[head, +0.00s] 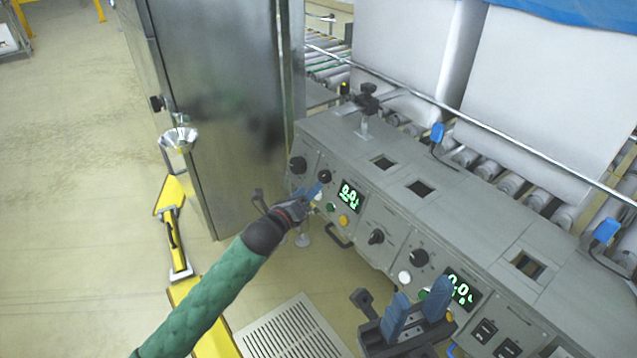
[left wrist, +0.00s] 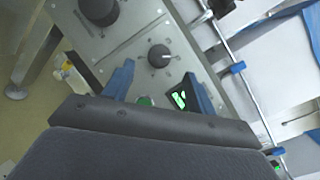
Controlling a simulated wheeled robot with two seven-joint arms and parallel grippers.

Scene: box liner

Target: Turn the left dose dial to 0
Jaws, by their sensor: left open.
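The left dose dial (head: 325,177) is a small black knob on the left panel of the grey console, beside a green digital display (head: 349,195) that seems to read 0.0, with small digits I cannot read. In the left wrist view the dial (left wrist: 159,56) has a white pointer mark toward the right. My left gripper (head: 316,191) is open close in front of the dial. Its blue fingers (left wrist: 159,70) stand apart on either side below the dial, and contact is not visible. My right gripper (head: 417,300) is open and empty before the right panel.
A larger black knob (head: 298,163) is left of the dial; a yellow button (head: 344,221) is below the display. The right panel has another dial (head: 420,257) and display (head: 460,288). A handle (head: 338,237) juts from the console front. A steel cabinet (head: 215,90) stands left.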

